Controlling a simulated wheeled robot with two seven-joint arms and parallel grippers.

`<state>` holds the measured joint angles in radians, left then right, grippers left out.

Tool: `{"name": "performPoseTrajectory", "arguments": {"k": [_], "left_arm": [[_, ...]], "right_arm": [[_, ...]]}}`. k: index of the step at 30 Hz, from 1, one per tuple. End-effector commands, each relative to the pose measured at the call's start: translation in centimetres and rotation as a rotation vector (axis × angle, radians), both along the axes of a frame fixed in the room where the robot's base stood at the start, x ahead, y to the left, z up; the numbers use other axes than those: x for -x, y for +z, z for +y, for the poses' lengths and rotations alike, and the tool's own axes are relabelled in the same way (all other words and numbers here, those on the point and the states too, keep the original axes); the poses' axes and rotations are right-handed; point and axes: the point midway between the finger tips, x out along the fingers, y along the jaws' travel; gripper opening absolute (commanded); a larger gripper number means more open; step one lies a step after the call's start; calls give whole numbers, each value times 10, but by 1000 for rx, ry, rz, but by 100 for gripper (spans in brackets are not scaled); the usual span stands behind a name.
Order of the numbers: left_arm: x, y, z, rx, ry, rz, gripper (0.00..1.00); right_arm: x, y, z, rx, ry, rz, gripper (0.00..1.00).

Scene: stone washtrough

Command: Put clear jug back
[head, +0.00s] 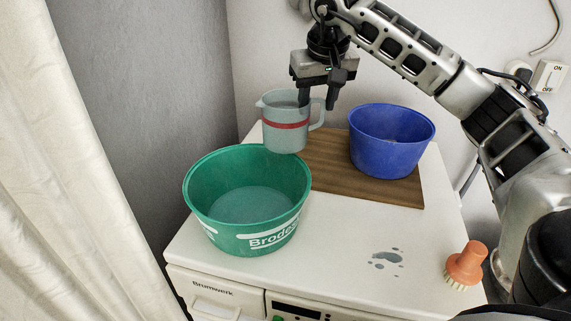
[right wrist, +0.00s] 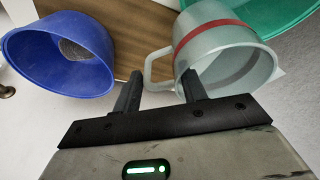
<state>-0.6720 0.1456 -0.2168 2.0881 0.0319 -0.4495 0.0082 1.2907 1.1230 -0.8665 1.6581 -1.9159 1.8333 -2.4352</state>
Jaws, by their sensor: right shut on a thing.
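The clear jug (head: 283,138), greyish and see-through with a red band, is upright behind the green tub (head: 248,190). My right gripper (head: 318,104) points down at its handle side and is shut on it. In the right wrist view the jug (right wrist: 232,70) shows its open mouth, with its handle between the fingers (right wrist: 162,90). In the head view the jug's base overlaps the tub's back rim and the wooden board's left edge; I cannot tell how high it hangs. My left gripper is not in view.
A blue bowl (head: 391,143) stands on the wooden board (head: 335,176), right of the jug. An orange brush (head: 465,265) stands at the front right of the white top (head: 330,240), near a small wet patch (head: 387,258). A curtain (head: 65,180) hangs at left. The front middle is mostly clear.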

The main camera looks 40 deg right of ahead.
Motion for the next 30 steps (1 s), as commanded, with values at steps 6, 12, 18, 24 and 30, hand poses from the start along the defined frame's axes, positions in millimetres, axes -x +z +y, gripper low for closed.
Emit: {"name": "performPoseTrajectory", "arguments": {"k": [6,12,18,24,30], "left_arm": [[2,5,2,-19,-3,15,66],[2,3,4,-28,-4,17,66],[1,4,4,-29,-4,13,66],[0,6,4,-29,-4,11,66],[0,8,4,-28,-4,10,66]], "right_arm": [[-27,-12,-39,-17,-442,19,0],[-30,-34,-53,-11,-619,39,0],[-29,-71,-54,-9,-628,39,0],[-30,-90,-54,-10,-626,37,0],[-29,-119,-53,-11,-624,37,0]]}}
